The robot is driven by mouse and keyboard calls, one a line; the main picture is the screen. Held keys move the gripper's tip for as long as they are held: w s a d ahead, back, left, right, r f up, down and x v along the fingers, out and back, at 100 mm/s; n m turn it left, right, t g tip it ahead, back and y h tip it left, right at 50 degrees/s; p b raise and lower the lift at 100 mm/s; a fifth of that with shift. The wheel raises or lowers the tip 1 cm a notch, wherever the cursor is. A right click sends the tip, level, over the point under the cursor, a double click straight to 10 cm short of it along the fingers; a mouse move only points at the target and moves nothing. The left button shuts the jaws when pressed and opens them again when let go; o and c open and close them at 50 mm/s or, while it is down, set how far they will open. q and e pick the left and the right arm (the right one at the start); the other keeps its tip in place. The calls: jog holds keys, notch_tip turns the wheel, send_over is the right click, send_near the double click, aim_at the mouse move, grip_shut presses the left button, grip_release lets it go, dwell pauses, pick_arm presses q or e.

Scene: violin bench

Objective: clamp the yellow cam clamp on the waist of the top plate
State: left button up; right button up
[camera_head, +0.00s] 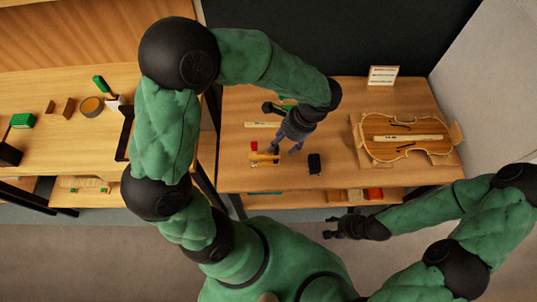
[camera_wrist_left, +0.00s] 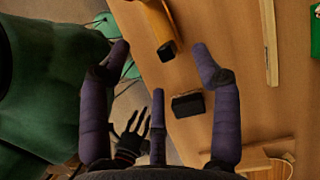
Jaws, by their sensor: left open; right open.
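The yellow cam clamp (camera_head: 264,157) lies on the bench left of my left gripper. In the left wrist view, what looks like its yellow bar with a dark end (camera_wrist_left: 157,22) shows at the top, beyond the fingers. My left gripper (camera_head: 285,149) is open and empty above the bench, its fingers spread in the left wrist view (camera_wrist_left: 160,75). The violin top plate (camera_head: 405,148) lies flat at the bench's right, its waist clear of any gripper. My right gripper (camera_head: 335,229) is open and empty in front of the bench edge.
A black block (camera_head: 314,163) stands right of my left gripper, near the bench front. A red piece (camera_head: 254,146) sits behind the clamp. A pale wooden strip (camera_head: 262,125) lies farther back. A sign (camera_head: 383,75) stands behind the plate. Bench between block and plate is clear.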

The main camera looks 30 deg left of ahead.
aim_at(269, 155)
pick_arm(q)
jog(key=b+x, duration=0.1)
jog(key=x, duration=0.3)
jog(key=shift+w, duration=0.1)
jog(key=shift+s+b+x, duration=0.1)
jog(key=shift+b+x, duration=0.45)
jog(key=shift+x, duration=0.75)
jog(key=shift+s+b+x, duration=0.15)
jog(key=shift+b+x, duration=0.35)
jog(key=shift+x, duration=0.85)
jog(key=shift+w+a+r, duration=0.1)
jog(key=shift+a+r, duration=0.05)
jog(key=shift+r, duration=0.05)
grip_shut()
